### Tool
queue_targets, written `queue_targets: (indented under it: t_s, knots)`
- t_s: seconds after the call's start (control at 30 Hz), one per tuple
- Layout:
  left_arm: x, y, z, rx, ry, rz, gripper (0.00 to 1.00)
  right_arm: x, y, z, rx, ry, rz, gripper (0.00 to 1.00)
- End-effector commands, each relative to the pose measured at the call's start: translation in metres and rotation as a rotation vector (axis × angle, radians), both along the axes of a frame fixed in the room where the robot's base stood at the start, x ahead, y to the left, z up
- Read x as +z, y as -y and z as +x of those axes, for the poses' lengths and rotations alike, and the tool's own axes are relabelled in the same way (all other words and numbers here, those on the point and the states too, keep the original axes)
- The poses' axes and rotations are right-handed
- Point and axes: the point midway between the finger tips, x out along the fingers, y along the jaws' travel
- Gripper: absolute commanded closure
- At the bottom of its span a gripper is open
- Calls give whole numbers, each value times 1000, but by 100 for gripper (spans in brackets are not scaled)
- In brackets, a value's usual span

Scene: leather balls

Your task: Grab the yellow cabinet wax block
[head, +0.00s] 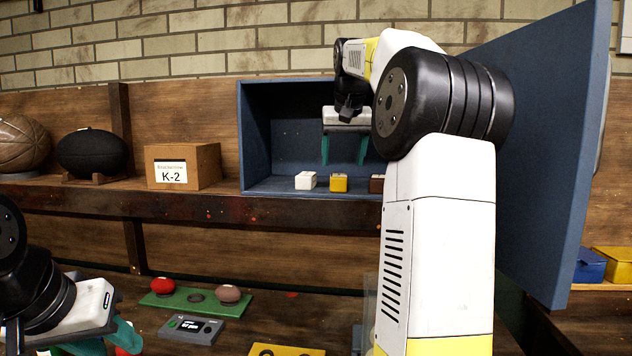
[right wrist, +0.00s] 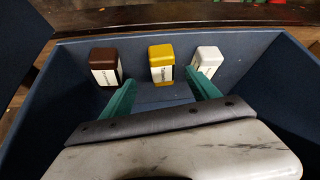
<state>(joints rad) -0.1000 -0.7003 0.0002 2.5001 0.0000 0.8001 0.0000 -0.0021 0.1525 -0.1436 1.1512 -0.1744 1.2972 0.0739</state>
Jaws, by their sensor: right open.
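The yellow wax block (head: 339,183) sits on the floor of the open blue cabinet (head: 262,184), between a white block (head: 306,181) and a brown block (head: 377,184). In the right wrist view the yellow block (right wrist: 161,62) lies beyond and between my right gripper's fingertips. My right gripper (head: 344,162) is open and empty, with teal fingers pointing down inside the cabinet, above the yellow block in the head view. The brown block (right wrist: 105,67) and white block (right wrist: 208,61) stand to either side. My left gripper (head: 105,341) is at the lower left, partly cut off.
The cabinet's blue door (head: 545,150) stands open at the right, beside my right arm. A K-2 box (head: 183,166) and a dark ball (head: 92,153) stand on the shelf at left. Below are a green tray (head: 235,302) and a grey device (head: 191,329).

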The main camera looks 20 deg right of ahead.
Motion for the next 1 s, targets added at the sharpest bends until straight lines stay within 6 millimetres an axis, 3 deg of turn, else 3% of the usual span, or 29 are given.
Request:
queue_targets:
  t_s: [0.63,0.93,1.0]
  knots:
    - [0,0,0,0,0,0,64,-59,7,45,-6,0,-5,30]
    - [0,0,0,0,0,0,64,-63,8,47,-6,1,-5,30]
    - [0,0,0,0,0,0,64,-63,8,47,-6,1,-5,44]
